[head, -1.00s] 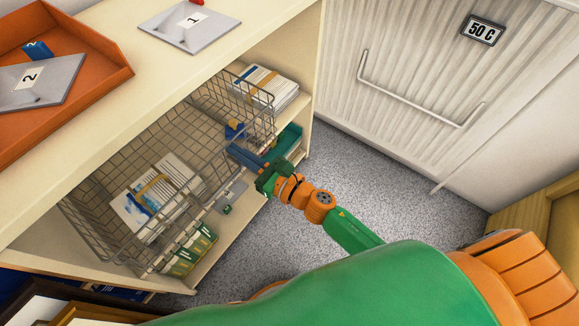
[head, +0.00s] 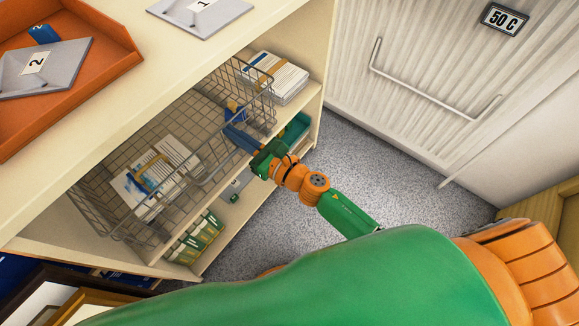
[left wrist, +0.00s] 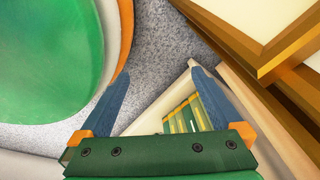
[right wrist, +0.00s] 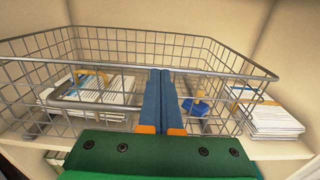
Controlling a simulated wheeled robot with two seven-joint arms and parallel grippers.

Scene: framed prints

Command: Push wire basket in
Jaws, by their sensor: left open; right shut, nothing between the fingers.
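The grey wire basket (head: 112,205) sits on the cabinet's upper shelf, holding a strapped bundle of papers (head: 155,180) and a blue item (head: 235,112). It also shows in the right wrist view (right wrist: 240,62), with its front rim and a looped handle (right wrist: 85,95) facing me. My right gripper (head: 232,132) is shut and empty, its blue fingertips at the basket's front rim; exact contact is hard to tell. My left gripper (left wrist: 158,85) is open and empty, low by the shelf edge; in the head view it is not visible.
A stack of papers (head: 276,78) lies right of the basket. Green boxes (head: 197,238) and a teal bin (head: 297,130) stand on the lower shelf. An orange tray (head: 118,62) is on top. Picture frames (head: 75,308) stand at lower left; speckled floor (head: 350,165) is open.

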